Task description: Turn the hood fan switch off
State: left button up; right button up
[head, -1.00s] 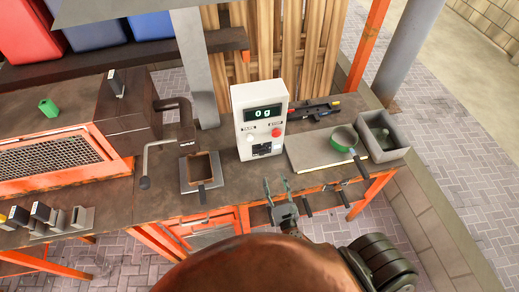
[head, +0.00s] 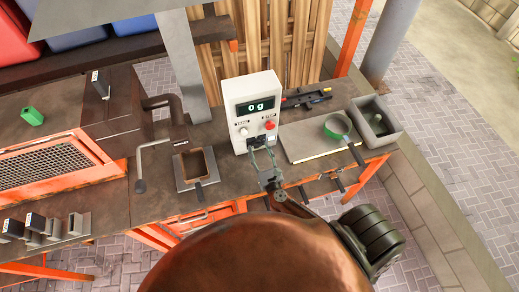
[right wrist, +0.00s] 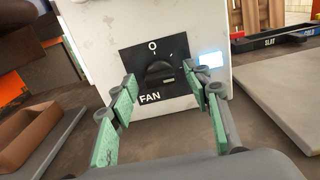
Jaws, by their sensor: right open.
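The white control box (head: 234,108) stands on the bench, its display reading 0 g. On its lower front is a black fan panel (right wrist: 181,95) marked O at the top and FAN at lower left. A dark rotary switch (right wrist: 159,70) sits in the middle of the panel; I cannot tell for sure which mark it points to. My right gripper (head: 264,158) is open and empty just in front of the panel. In the right wrist view its green-padded fingers (right wrist: 162,90) stand on either side of the switch, seemingly apart from it. My left gripper is not in view.
A red button (head: 270,125) and a pale knob (head: 244,132) sit higher on the box. Right of it are a grey board (head: 300,146), a green pan (head: 337,126) and a grey bin (head: 391,128).

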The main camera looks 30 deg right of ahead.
jog(key=shift+w, duration=0.1)
jog(key=c, duration=1.2)
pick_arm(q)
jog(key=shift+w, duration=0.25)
pick_arm(e)
jog(key=shift+o, duration=0.2)
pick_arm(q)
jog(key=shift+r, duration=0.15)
